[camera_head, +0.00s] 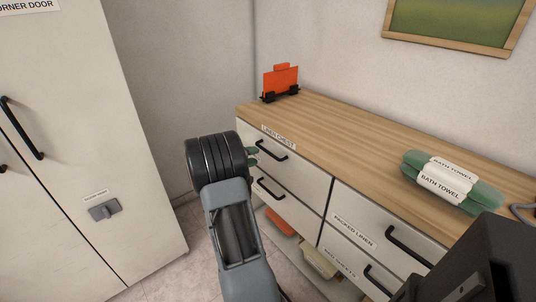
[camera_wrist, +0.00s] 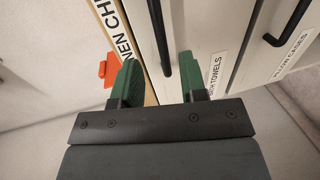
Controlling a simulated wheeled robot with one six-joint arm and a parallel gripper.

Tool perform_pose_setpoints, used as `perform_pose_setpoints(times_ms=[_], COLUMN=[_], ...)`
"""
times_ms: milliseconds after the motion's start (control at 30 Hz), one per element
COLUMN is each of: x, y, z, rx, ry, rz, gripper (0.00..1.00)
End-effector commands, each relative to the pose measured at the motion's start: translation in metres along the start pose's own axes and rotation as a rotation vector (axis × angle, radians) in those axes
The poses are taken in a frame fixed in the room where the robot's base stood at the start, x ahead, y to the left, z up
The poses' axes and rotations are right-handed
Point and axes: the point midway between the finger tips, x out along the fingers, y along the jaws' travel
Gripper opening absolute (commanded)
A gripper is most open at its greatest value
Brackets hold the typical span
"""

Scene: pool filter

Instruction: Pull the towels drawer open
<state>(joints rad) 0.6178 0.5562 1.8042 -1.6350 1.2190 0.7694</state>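The towels drawer (camera_wrist: 228,70), with a "BATH TOWELS" label, shows in the wrist view and appears shut. It is the upper left drawer (camera_head: 304,177) of the linen chest in the head view. Its black bar handle (camera_wrist: 158,30) runs down between my green fingers in the wrist view. My gripper (camera_wrist: 157,75) is open, with one finger on each side of the handle's near end. I cannot tell whether a finger touches it. In the head view my gripper (camera_head: 252,156) is mostly hidden behind my wrist, with green fingertips beside the handle (camera_head: 270,150).
Below is the pillow cases drawer with its handle (camera_wrist: 289,20). The wooden chest top (camera_head: 350,133) bears an orange wagon-like object (camera_head: 281,80) and rolled bath towels (camera_head: 450,182). A tall cabinet (camera_head: 75,130) stands left, with a floor gap between.

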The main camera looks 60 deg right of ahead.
Motion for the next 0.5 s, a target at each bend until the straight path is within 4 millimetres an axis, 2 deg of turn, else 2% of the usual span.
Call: perform_pose_setpoints(times_ms=[33,200,500], x=[0.012,0.041,0.072], y=[-0.001,-0.001,0.0], z=[0.001,0.001,0.0], rx=[0.001,0.0,0.0], ry=[-0.004,-0.004,0.0], rz=[0.0,-0.001,-0.001], gripper=[0.39,0.39,0.39])
